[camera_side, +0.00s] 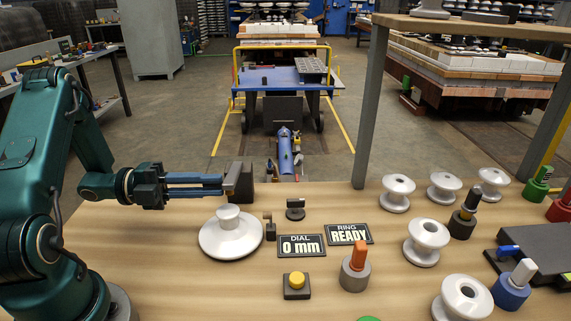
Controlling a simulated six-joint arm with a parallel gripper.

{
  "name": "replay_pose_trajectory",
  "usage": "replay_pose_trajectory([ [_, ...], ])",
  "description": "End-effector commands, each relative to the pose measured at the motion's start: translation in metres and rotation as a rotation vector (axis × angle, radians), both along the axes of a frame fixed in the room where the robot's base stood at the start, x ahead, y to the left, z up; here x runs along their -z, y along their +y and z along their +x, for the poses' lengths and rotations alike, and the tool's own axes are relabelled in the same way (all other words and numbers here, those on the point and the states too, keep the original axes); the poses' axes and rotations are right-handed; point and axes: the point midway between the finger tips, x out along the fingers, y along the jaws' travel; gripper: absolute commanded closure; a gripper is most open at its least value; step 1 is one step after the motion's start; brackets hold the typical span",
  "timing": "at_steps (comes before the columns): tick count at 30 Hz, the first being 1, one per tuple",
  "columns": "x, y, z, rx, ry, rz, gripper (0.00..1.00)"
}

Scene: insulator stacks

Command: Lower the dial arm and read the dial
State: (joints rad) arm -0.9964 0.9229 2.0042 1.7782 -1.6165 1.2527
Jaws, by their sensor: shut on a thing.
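My gripper (226,181) reaches in from the left with its blue fingers level and close together. It is shut on a dark grey upright piece (245,184), which looks like the dial arm; the fingertips partly hide it. A white disc insulator (229,234) with a raised knob lies on the table just below and in front of the fingers. The dial sign (301,246) reads "DIAL 0 mm". The ring sign (348,234) beside it reads "RING READY". A small dark post (269,228) stands between the disc and the dial sign.
A yellow button on a dark base (296,286) and an orange-topped grey holder (355,267) stand at the front. Several white spool insulators (427,242) stand at the right. A grey shelf post (371,110) rises at the table's back edge. Bare table lies left of the button.

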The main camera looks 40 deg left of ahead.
Motion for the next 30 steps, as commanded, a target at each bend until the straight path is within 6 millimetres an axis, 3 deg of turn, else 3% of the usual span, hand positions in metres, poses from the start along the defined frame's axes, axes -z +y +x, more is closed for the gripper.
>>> replay_pose_trajectory([
  [12,0.020,-0.001,-0.002,-0.007,-0.048,0.044,1.00],
  [28,0.022,-0.001,-0.002,-0.006,-0.047,0.044,1.00],
  [29,0.021,-0.001,-0.002,-0.005,-0.048,0.043,0.71],
  [30,0.021,-0.002,-0.002,-0.005,-0.047,0.043,0.56],
])
